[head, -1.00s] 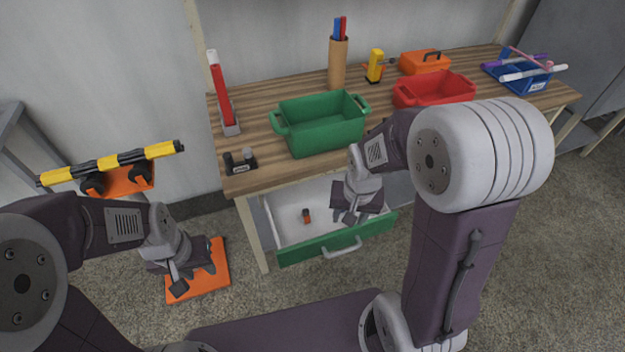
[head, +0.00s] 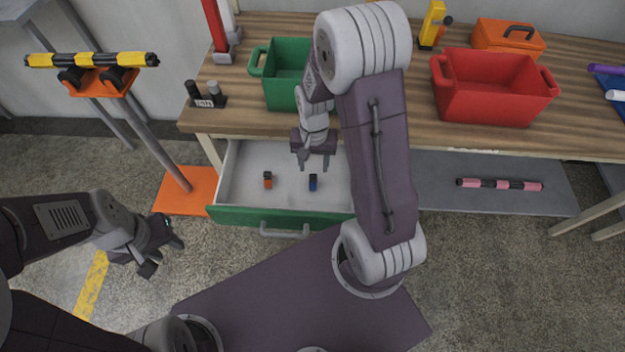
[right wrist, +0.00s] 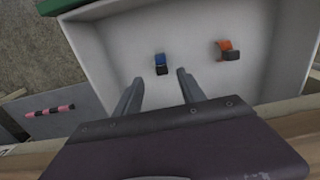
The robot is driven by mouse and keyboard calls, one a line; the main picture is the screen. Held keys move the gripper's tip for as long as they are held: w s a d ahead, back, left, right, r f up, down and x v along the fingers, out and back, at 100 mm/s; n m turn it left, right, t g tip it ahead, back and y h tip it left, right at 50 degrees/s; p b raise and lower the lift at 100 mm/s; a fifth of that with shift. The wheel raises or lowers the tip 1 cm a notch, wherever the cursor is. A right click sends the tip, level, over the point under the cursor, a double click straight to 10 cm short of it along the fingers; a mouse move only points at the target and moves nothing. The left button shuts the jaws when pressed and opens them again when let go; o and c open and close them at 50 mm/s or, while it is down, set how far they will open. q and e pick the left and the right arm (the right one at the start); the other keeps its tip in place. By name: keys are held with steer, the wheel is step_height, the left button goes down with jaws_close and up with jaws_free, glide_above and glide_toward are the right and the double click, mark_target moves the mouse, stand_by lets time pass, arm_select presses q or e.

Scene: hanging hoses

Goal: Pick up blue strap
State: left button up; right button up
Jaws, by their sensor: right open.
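The blue strap (head: 313,182) is a small blue and black piece on the floor of the open drawer (head: 240,200). In the right wrist view the blue strap (right wrist: 160,63) lies just beyond the fingertips, roughly between their lines. My right gripper (head: 314,165) is open and empty, above the drawer, pointing down at the strap; its two fingers also show in the right wrist view (right wrist: 157,78). My left gripper (head: 163,258) hangs over the floor left of the drawer, fingers apart, with nothing seen in it.
An orange strap (head: 267,180) lies in the drawer left of the blue one. A green bin (head: 285,85) and a red bin (head: 490,88) stand on the workbench (head: 420,110) above. A pink and black hose (head: 498,184) lies on the lower shelf. A yellow and black hose (head: 92,60) rests on a stand.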

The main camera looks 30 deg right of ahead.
mark_target(313, 177)
steer(key=shift+a, duration=0.1)
steer(key=shift+f, duration=0.2)
steer(key=f, duration=0.1)
steer(key=f+b, duration=0.1)
steer(key=f, duration=0.1)
steer(key=shift+d+f, duration=0.2)
steer(key=shift+f, duration=0.2)
step_height(313, 177, down, 4)
steer(key=shift+w+a+f+b, duration=0.1)
steer(key=shift+w+b, duration=0.05)
steer(key=shift+b, duration=0.9)
steer(key=shift+w+f, duration=0.1)
steer(key=shift+f, duration=0.3)
steer(key=shift+r, duration=0.1)
steer(key=shift+c, duration=0.6)
jaws_close()
